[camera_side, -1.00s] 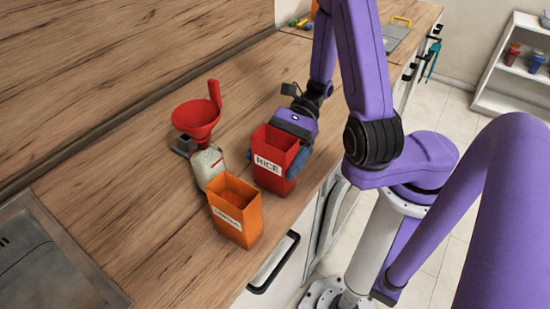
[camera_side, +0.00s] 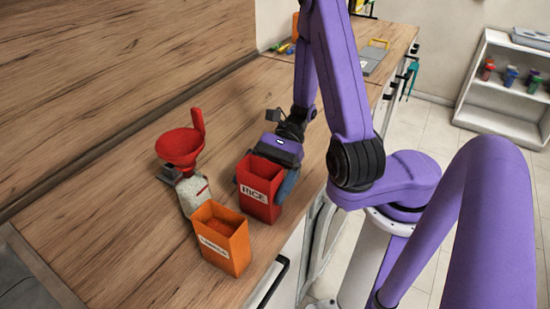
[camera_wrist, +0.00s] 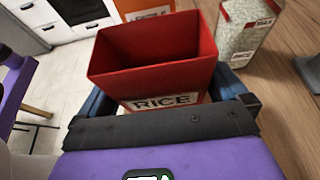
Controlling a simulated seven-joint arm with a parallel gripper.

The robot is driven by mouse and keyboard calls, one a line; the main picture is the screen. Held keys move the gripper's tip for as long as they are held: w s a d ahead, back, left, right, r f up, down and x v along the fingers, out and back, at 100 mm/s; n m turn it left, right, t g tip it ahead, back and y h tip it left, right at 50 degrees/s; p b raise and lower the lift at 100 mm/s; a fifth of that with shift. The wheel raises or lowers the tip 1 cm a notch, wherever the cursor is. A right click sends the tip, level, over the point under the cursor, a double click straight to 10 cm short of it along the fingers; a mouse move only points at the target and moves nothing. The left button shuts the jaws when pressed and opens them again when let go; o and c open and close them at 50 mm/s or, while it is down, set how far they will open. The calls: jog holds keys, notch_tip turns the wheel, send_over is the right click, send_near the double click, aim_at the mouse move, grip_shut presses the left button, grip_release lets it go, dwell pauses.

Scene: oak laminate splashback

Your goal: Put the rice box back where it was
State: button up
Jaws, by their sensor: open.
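The red box labelled RICE (camera_side: 262,192) stands upright on the wooden counter. Its top is open, and the wrist view shows the box (camera_wrist: 150,72) with bare inner walls and no visible contents. My gripper (camera_side: 264,183) is open, with its blue fingers on either side of the box, close to its walls. In the wrist view, my gripper (camera_wrist: 165,98) has the box between its fingers; I cannot tell whether they touch it. The lower fingertips are partly hidden.
An orange open box (camera_side: 224,243) with orange contents stands just in front. A clear jar (camera_side: 192,193) of pale grains stands left of the rice box, with a red funnel (camera_side: 180,150) above or behind it. The counter's left part (camera_side: 110,235) is clear.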

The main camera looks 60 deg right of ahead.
jog(key=v, duration=1.1)
jog(key=shift+d, duration=0.15)
jog(key=s+a+r+n+h, duration=0.2)
jog(key=s+n+h, duration=0.3)
jog(key=n, duration=1)
jog(key=s+a+r+n+h, duration=0.2)
jog(key=s+n+h, duration=0.3)
jog(key=n, duration=1)
jog(key=h, duration=0.3)
jog(key=shift+s+a+n, duration=0.25)
jog(key=shift+s+n, duration=0.05)
